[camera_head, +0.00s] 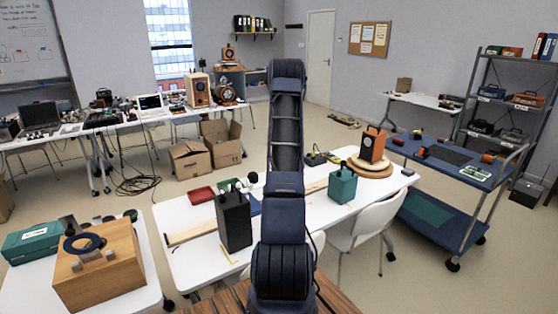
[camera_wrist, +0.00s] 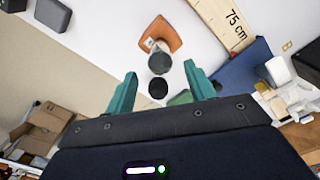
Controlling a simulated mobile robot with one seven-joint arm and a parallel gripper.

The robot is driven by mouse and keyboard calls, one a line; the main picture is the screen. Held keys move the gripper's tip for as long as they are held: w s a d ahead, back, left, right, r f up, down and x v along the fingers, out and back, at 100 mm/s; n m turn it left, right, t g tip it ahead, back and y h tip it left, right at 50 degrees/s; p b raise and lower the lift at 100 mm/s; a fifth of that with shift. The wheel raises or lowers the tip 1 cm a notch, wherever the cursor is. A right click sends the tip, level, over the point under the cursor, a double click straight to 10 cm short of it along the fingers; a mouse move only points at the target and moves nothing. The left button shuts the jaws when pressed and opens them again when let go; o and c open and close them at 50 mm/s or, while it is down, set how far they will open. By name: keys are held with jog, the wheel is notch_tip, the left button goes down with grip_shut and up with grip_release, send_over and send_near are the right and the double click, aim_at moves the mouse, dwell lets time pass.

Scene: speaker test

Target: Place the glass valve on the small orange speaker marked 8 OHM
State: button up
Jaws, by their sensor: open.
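My gripper (camera_wrist: 163,88) is open in the wrist view, its teal fingers spread over the white table. Between and just beyond the fingertips are a round black piece (camera_wrist: 158,89) and a grey, glassy-looking cylinder (camera_wrist: 160,64); the cylinder may be the glass valve, but I cannot tell surely. Nothing is visibly gripped. Beyond it is an orange object (camera_wrist: 163,36) with a pale patch, partly covered by the cylinder. In the head view an orange speaker (camera_head: 373,144) stands on a round wooden board (camera_head: 371,169). No 8 OHM marking is readable. My arm hides the gripper in the head view.
On the white table (camera_head: 190,254) stand a black speaker (camera_head: 234,222) and a teal speaker (camera_head: 342,187). A wooden box (camera_head: 98,270) stands on the left table. A ruler (camera_wrist: 221,20) and blue mat (camera_wrist: 240,70) lie near my gripper. A white chair (camera_head: 365,228) stands at the table's front.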

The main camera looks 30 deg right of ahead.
notch_tip(320, 180, up, 5)
jog(key=shift+r, duration=0.2)
jog(key=s+a+r+m+t, duration=0.1)
jog(key=s+a+r+m, duration=0.1)
jog(key=s+a+r, duration=0.5)
jog(key=s+a+r+m, duration=0.1)
jog(key=s+a+r, duration=0.3)
jog(key=a+r, duration=0.6)
jog(key=s+a+r+m+t, duration=0.15)
jog(key=s+a+r, duration=0.4)
jog(key=a, duration=0.55)
jog(key=s+a+r+m, duration=0.3)
jog(key=s+a, duration=0.7)
jog(key=s, duration=0.4)
jog(key=s+a+f+m+t, duration=0.1)
jog(key=s+a+f, duration=0.1)
jog(key=s, duration=0.6)
jog(key=s+a+f+m+t, duration=0.1)
jog(key=s+a+f+m, duration=0.1)
jog(key=s, duration=0.6)
jog(key=shift+s+a+f, duration=0.25)
jog(key=shift+a+f, duration=0.4)
jog(key=shift+a, duration=0.5)
